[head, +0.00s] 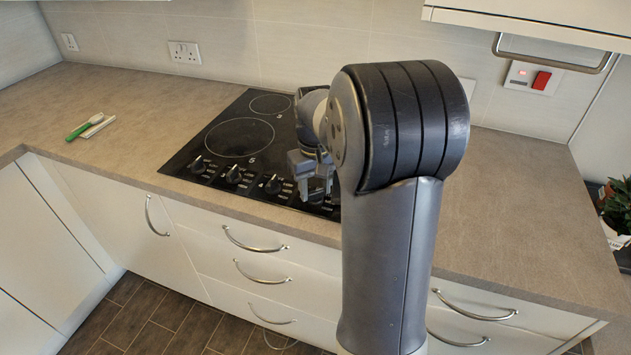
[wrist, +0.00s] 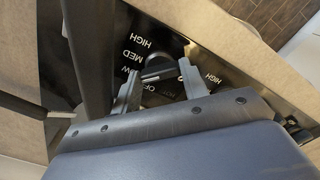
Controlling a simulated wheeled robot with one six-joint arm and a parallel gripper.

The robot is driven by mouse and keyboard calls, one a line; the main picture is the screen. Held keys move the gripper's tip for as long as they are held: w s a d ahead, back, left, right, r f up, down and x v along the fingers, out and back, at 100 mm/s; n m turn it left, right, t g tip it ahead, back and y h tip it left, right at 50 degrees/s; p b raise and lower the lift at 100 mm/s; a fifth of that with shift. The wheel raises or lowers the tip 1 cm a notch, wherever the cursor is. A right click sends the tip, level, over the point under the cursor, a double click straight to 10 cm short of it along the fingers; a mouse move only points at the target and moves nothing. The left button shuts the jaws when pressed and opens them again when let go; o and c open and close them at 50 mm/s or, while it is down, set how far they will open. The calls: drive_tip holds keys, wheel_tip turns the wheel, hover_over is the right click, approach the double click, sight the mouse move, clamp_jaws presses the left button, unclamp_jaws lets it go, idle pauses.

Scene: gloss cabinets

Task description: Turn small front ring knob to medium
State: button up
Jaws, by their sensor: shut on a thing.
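The black cooktop (head: 195,152) is set in the counter, with a row of several black knobs along its front edge. My gripper (head: 318,190) points down over the rightmost knob, which it mostly hides in the head view. In the wrist view, my gripper's fingers (wrist: 158,80) stand on either side of the dark knob (wrist: 160,73) and are shut on it. White words HIGH, MED, LOW and OFF show around the knob, partly covered by the fingers. I cannot tell clearly which mark the knob points to.
Other knobs (head: 273,184) stand close to the left of my gripper. A green-handled item (head: 78,131) lies on a white piece at the far left of the counter. Drawer handles (head: 255,240) stick out below the counter edge. The counter on the right is clear.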

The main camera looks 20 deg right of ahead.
drive_tip(key=m+p, duration=0.2)
drive_tip(key=m, duration=0.4)
drive_tip(key=shift+m, duration=0.3)
idle(0.5)
drive_tip(key=o, duration=1)
